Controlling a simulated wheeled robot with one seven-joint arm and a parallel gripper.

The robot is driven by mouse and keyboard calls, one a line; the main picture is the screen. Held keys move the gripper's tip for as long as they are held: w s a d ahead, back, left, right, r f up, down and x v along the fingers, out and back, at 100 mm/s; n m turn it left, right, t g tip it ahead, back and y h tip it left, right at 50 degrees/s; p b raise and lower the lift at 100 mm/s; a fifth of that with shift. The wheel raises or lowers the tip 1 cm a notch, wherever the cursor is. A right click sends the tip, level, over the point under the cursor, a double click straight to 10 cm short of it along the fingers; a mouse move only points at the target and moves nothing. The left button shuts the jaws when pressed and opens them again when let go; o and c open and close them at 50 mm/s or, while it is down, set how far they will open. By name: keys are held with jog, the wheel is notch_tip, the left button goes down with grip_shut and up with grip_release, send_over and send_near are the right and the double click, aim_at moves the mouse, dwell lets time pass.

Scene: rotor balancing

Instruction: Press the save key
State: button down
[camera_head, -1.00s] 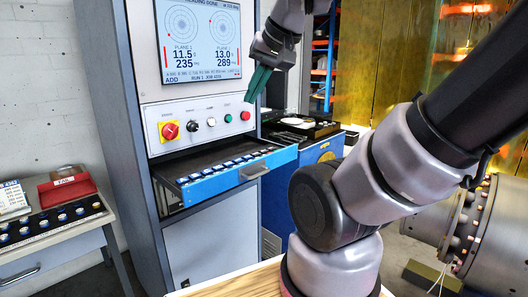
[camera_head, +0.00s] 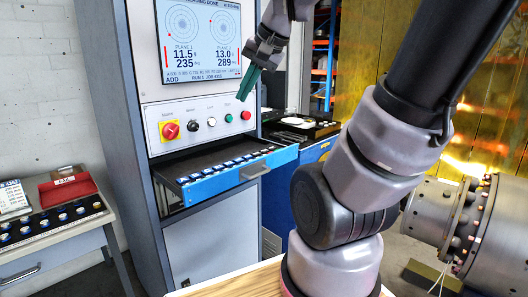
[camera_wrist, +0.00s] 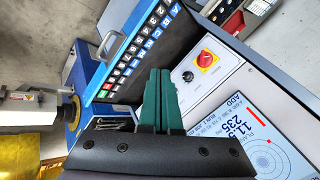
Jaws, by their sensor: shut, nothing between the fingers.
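A blue pull-out drawer (camera_head: 215,187) with rows of small keys (camera_head: 222,171) stands open below the control panel (camera_head: 200,121). The wrist view shows the keys (camera_wrist: 126,62) as blue and white ones with letters and digits, with a few coloured ones at the lower end. I cannot read which is the save key. My gripper (camera_head: 241,98) has teal fingers, is shut and empty, and hangs in front of the panel's right part, above the drawer. In the wrist view the fingers (camera_wrist: 160,74) partly cover the panel and touch no key.
The screen (camera_head: 199,42) shows two plane readings. The panel carries a red emergency knob (camera_head: 170,131), a black knob (camera_head: 193,126), a green button (camera_head: 229,118) and a red button (camera_head: 246,115). A side table (camera_head: 50,232) stands left; a large metal cylinder (camera_head: 485,230) lies right.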

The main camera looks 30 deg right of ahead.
jog(key=w+d+f+m+y, duration=0.1)
jog(key=w+d+f+m, duration=0.15)
jog(key=w, duration=0.45)
jog(key=w+d+f+m+y, duration=0.1)
jog(key=w+d+f+m, duration=0.1)
jog(key=w+d+m, duration=0.3)
jog(key=m+t, duration=0.1)
jog(key=m, duration=0.5)
send_over(267, 151)
notch_tip(267, 151, down, 8)
jog(key=shift+w+d+f, duration=0.15)
jog(key=shift+w+f, duration=0.05)
jog(key=shift+f, duration=0.05)
jog(key=shift+f, duration=4.4)
jog(key=shift+f, duration=0.15)
jog(key=shift+f, duration=0.25)
